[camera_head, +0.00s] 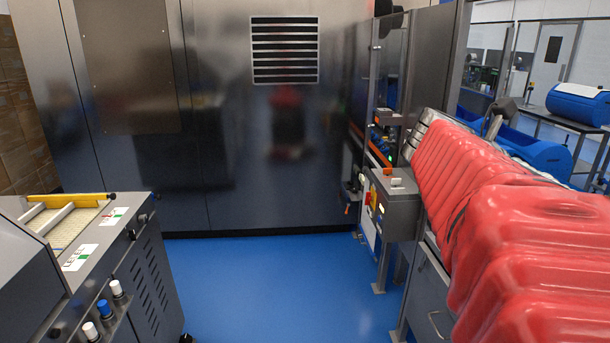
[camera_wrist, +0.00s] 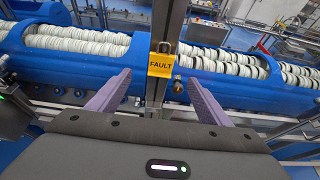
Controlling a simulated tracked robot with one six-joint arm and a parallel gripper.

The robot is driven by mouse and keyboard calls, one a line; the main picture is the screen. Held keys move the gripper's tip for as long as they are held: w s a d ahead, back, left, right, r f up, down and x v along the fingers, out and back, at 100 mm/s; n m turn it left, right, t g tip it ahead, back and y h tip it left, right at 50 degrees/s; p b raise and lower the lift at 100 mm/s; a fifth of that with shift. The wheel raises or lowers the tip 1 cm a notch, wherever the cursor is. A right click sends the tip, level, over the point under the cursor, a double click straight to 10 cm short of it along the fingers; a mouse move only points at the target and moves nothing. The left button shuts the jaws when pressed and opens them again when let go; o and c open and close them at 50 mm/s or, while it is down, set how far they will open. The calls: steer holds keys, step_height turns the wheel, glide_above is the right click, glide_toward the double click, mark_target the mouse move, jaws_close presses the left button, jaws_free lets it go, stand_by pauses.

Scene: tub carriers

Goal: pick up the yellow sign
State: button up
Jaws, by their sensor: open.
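The yellow sign (camera_wrist: 161,65) reads "FAULT" and shows in the wrist view at the upper middle. It hangs at a grey upright post, in front of the blue tubs. My gripper (camera_wrist: 160,88) is open, with its two purple fingers apart to the left and right below the sign. The sign lies beyond the fingertips, roughly centred between them, and nothing is between the fingers. Neither the sign nor my gripper shows in the head view.
Blue tubs (camera_wrist: 213,68) holding rows of pale round pieces lie behind the post (camera_wrist: 160,25). In the head view, red tubs (camera_head: 545,235) line the right, a grey machine (camera_head: 125,255) stands at left and a steel cabinet (camera_head: 225,150) closes the back. Blue floor (camera_head: 270,280) between is clear.

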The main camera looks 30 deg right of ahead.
steer(key=x, duration=0.7)
steer(key=shift+d+f, duration=0.2)
steer(key=shift+s, duration=0.15)
steer(key=x, duration=0.5)
steer(key=shift+s+f, duration=0.15)
steer(key=shift+c, duration=0.5)
steer(key=c, duration=1)
